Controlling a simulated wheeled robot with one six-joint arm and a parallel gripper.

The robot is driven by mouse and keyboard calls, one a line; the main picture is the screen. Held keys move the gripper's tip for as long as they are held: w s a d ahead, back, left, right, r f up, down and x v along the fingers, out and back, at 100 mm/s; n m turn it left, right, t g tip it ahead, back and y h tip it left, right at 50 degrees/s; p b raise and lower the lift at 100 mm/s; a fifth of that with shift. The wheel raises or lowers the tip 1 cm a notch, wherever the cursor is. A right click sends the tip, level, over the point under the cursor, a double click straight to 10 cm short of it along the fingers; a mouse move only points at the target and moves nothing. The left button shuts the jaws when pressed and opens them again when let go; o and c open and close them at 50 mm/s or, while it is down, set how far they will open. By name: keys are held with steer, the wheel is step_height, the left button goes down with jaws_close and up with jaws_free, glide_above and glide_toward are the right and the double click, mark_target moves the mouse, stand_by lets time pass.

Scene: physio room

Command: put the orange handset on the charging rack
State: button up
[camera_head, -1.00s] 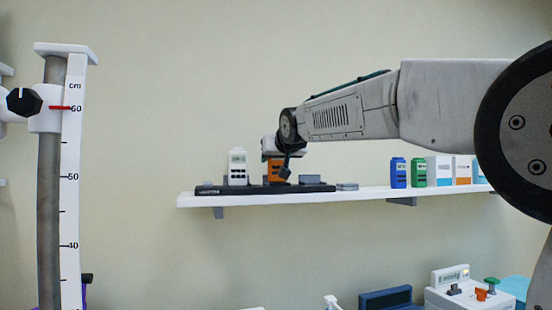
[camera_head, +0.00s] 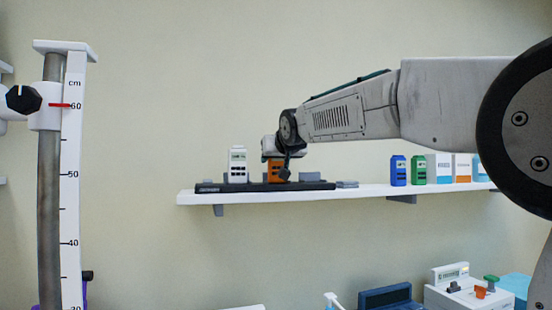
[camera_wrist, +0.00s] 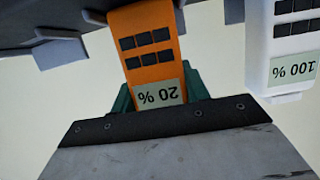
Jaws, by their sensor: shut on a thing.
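The orange handset (camera_wrist: 150,55) is held in my gripper (camera_wrist: 157,100); its display reads 20 % and appears upside down in the wrist view. In the head view the orange handset (camera_head: 275,172) stands upright at the middle of the dark charging rack (camera_head: 315,185), partly hidden by my wrist. My gripper (camera_head: 277,156) is shut on its upper part. The handset's lower end meets the rack's bay in both views; whether it is fully seated I cannot tell. The rack also shows in the wrist view (camera_wrist: 45,28).
A white handset (camera_head: 237,165) stands in the rack's left bay; in the wrist view it reads 100 % (camera_wrist: 290,50). The rack lies on a white wall shelf (camera_head: 365,196). The rack's right part is free.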

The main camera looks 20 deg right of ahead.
steer(key=o, duration=1.1)
steer(key=shift+o, duration=0.2)
steer(key=v, duration=0.7)
steer(key=shift+s, duration=0.4)
steer(key=shift+r, duration=0.15)
steer(key=s+d+f+g, duration=0.3)
steer(key=s+f+g, duration=1)
steer(key=s+f, duration=2.4)
steer(key=s, duration=0.4)
steer(key=shift+d+f, duration=0.15)
steer(key=shift+f, duration=0.2)
